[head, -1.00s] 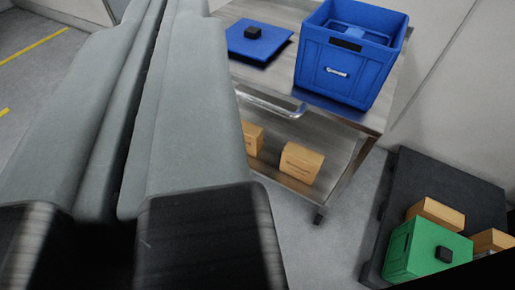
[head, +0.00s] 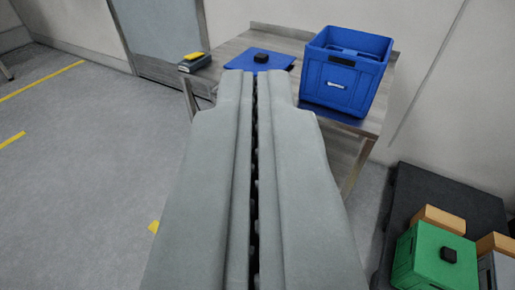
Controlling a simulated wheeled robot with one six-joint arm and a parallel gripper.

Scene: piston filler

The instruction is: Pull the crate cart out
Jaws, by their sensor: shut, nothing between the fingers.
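The crate cart (head: 236,46) is a metal cart at the upper middle, beyond my fingers. A blue crate (head: 343,84) stands on its top, with a flat blue panel (head: 262,58) bearing a small black block to its left. My gripper (head: 255,76) is shut and empty, its long grey fingers side by side and pointing at the cart. The tips overlap the panel in the picture; I cannot tell whether they touch the cart. The fingers hide the cart's handle and most of its lower shelf.
A dark pallet (head: 410,190) on the right floor carries a green crate (head: 425,265) and cardboard boxes. A door (head: 165,35) and wall stand behind. The left floor is open.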

